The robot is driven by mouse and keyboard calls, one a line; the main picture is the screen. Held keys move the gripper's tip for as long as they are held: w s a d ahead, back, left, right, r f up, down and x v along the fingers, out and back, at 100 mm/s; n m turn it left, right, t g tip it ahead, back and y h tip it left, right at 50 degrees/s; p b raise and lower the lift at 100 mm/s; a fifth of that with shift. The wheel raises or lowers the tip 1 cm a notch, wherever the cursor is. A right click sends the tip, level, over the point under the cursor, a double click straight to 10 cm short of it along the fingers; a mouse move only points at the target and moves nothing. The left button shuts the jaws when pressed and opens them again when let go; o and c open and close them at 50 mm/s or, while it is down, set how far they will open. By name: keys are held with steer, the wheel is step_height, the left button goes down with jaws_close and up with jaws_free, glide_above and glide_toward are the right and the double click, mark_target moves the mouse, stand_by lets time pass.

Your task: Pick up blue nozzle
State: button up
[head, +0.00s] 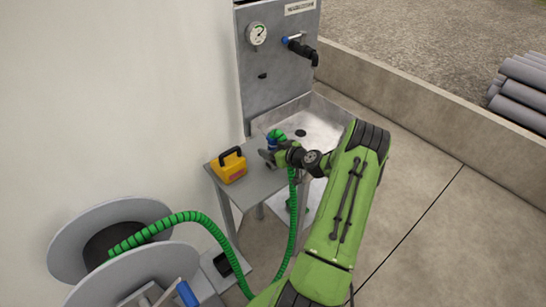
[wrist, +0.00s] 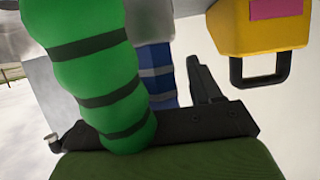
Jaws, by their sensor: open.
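The blue nozzle (head: 271,143) is at the back of the small grey table in the head view, joined to the green hose (head: 292,215). My gripper (head: 268,156) is open at the nozzle. In the wrist view the nozzle (wrist: 158,72) is blue with a grey band and sits beyond the gripper's base, beside one dark finger on its right. The green hose (wrist: 95,70) crosses in front and hides the nozzle's left side and the other finger. I cannot tell whether the fingers touch the nozzle.
A yellow case (head: 231,169) with a black handle stands on the grey table (head: 262,182), left of my gripper. Behind is a grey panel (head: 272,80) with a gauge and a blue-handled valve. A hose reel (head: 105,232) stands front left. A low wall runs at right.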

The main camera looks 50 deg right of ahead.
steer(key=shift+x, duration=0.75)
steer(key=shift+s, duration=0.1)
steer(key=shift+c, duration=0.5)
